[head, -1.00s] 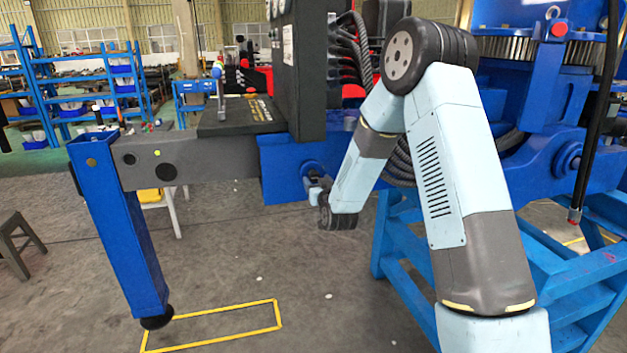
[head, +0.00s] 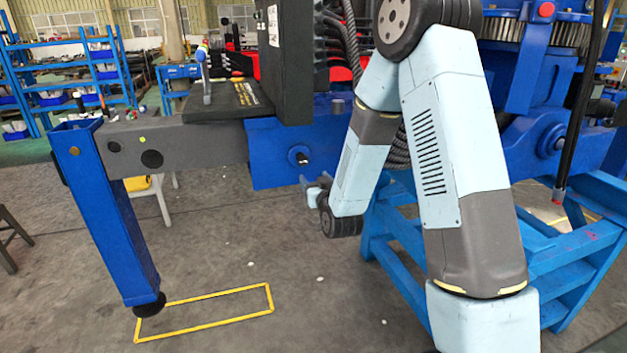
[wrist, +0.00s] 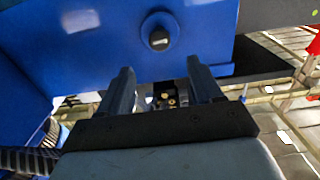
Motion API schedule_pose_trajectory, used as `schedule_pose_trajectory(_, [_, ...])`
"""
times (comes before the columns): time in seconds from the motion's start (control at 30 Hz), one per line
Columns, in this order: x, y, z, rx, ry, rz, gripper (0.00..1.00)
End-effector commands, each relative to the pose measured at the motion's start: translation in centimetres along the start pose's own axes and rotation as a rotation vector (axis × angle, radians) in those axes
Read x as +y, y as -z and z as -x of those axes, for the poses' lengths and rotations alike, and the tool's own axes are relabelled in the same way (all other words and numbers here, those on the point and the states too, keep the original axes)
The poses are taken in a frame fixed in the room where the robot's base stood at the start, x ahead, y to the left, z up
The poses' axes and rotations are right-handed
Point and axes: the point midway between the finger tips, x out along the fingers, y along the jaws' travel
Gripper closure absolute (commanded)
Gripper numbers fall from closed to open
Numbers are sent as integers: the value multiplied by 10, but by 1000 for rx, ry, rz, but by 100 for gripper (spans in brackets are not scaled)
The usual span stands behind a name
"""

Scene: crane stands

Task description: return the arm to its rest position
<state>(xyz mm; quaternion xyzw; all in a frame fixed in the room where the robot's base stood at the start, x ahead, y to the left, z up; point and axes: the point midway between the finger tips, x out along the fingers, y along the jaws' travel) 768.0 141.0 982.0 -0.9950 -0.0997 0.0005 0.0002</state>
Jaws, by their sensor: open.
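My gripper (head: 312,184) is small in the head view, just below and right of a round fitting on the blue crane frame (head: 262,160). In the wrist view my gripper (wrist: 163,88) has its two dark fingers apart, with nothing between them. The blue crane frame (wrist: 105,50) fills the top of that view, with a round socket (wrist: 160,32) beyond the fingertips. Whether the fingers touch the frame cannot be told. My arm is folded in front of the crane, and part of the gripper is hidden by its wrist.
A blue outrigger leg (head: 108,220) stands at the left over a yellow floor outline (head: 205,292). A blue stand (head: 570,260) is close to my arm at the right. A black hose (head: 582,110) hangs there. The grey floor between leg and stand is open.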

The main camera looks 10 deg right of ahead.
Motion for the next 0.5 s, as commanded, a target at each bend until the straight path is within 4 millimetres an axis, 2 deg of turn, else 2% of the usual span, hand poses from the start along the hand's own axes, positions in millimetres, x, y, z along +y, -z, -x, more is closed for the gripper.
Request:
schedule_pose_trajectory(0.17, [2,10,0,-21,2,6,35])
schedule_pose_trajectory(0.33, [10,35,6,-103,3,21,35])
schedule_pose_trajectory(0.5, [19,62,20,-208,-2,34,35])
